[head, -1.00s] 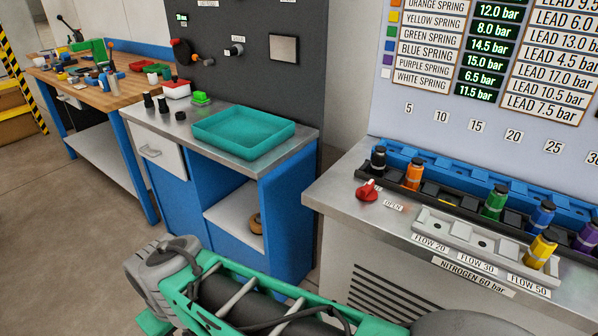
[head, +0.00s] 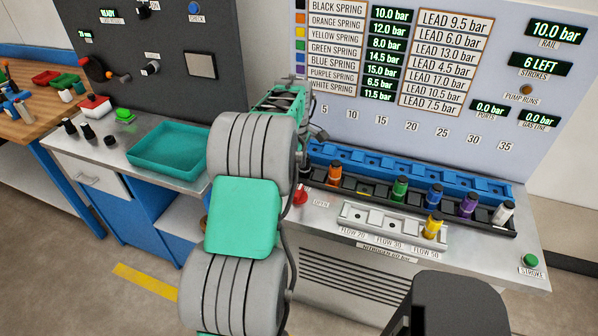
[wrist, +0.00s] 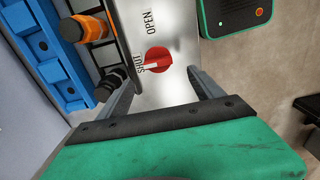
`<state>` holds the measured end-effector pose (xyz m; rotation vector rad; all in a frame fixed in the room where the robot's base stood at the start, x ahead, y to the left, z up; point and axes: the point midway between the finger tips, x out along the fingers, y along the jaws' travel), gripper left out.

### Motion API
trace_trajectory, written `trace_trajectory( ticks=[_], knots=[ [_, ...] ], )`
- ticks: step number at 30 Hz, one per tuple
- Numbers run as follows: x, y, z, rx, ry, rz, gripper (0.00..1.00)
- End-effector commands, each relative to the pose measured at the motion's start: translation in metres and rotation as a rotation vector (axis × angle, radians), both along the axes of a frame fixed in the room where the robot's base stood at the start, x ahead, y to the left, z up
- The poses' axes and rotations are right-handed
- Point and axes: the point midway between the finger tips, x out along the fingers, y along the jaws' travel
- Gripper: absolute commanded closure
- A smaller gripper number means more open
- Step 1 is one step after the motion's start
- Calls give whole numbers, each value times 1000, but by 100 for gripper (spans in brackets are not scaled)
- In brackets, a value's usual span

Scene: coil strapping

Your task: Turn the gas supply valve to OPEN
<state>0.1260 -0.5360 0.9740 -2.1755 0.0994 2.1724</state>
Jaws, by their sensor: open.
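The gas supply valve is a red round knob (wrist: 158,60) on the metal counter (wrist: 180,35), between my fingertips in the wrist view. A pale mark on the knob appears to point towards the SHUT label (wrist: 140,65). The OPEN label (wrist: 150,22) is further up in that picture. In the head view the red knob (head: 300,195) shows beside my arm, partly hidden by it, left of its OPEN label (head: 320,203). My gripper (wrist: 162,76) is open, with a finger on either side of the knob. I cannot tell whether they touch it. The head view hides my fingers.
A pale flow tray (head: 372,217) holds a yellow cartridge (head: 433,226). A green stroke button (head: 530,261) is at the counter's right end.

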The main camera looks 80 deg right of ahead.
Motion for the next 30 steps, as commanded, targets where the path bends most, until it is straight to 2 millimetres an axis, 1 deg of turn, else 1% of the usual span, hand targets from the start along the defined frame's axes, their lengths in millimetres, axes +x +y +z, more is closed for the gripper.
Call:
trace_trajectory(
  ticks=[1, 2, 5, 10, 12, 15, 18, 23, 30],
  knots=[
    [-7, -2, -2, 5, 1, 0, 24],
    [-9, -3, -6, 5, 1, 1, 24],
    [-9, -2, -22, 7, 0, 1, 24],
    [-9, -2, -55, 6, 0, -1, 24],
    [-9, -3, -65, 4, 1, -1, 24],
    [-8, -2, -76, 3, 1, -1, 24],
    [-8, -3, -79, 1, 0, -1, 24],
    [-8, -3, -79, 0, 0, -1, 24],
    [-8, -3, -79, 0, 0, -1, 42]
  ],
)
